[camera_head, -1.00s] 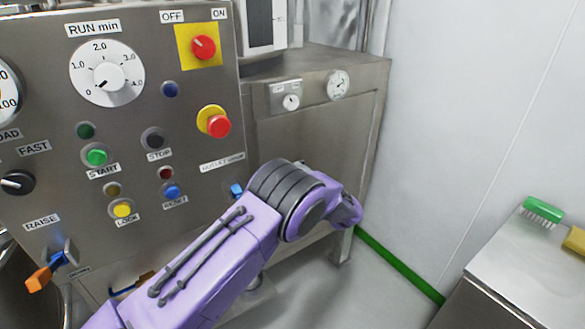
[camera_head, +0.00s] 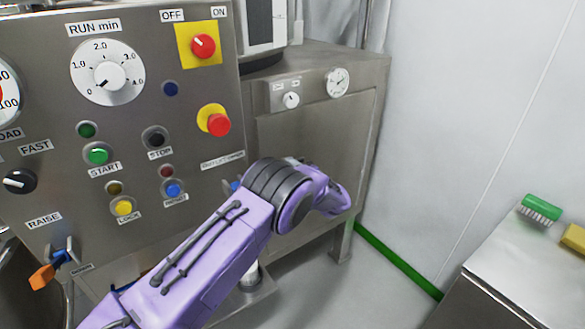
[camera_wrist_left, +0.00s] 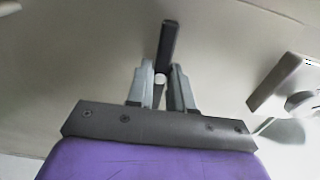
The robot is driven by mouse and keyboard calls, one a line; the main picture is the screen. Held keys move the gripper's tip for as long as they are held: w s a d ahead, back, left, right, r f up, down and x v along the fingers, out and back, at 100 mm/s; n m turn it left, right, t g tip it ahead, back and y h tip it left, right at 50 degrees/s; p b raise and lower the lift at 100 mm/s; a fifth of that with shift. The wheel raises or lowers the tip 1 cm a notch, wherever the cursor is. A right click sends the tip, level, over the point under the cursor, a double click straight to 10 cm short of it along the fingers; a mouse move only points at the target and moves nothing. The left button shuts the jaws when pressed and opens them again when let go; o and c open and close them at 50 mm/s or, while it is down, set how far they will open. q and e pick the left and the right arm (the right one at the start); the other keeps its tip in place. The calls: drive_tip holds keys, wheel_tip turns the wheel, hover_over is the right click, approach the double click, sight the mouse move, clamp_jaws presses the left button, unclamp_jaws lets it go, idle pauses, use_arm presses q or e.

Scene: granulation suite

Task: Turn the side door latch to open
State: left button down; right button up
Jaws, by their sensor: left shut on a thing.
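In the left wrist view, the side door latch (camera_wrist_left: 169,42) is a dark narrow bar against a plain metal panel. It points up and leans slightly right. My left gripper (camera_wrist_left: 160,82) is shut on its lower end, one grey finger on each side, with a small pale round spot between them. In the head view my purple left arm comes in from the bottom left. It bends in front of the steel cabinet (camera_head: 310,135), hiding the fingertips and latch. My right gripper is not in view.
The control panel (camera_head: 60,130) with knobs and buttons stands at the left, close to my arm. An orange-tipped lever (camera_head: 42,277) sticks out at its lower left. At the right, a steel table (camera_head: 515,270) holds a green brush (camera_head: 541,207). Floor between is clear.

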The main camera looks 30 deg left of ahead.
use_arm(q)
drive_tip(key=shift+n+b, duration=2.5)
drive_tip(key=shift+n, duration=6.3)
drive_tip(key=c, duration=1)
unclamp_jaws()
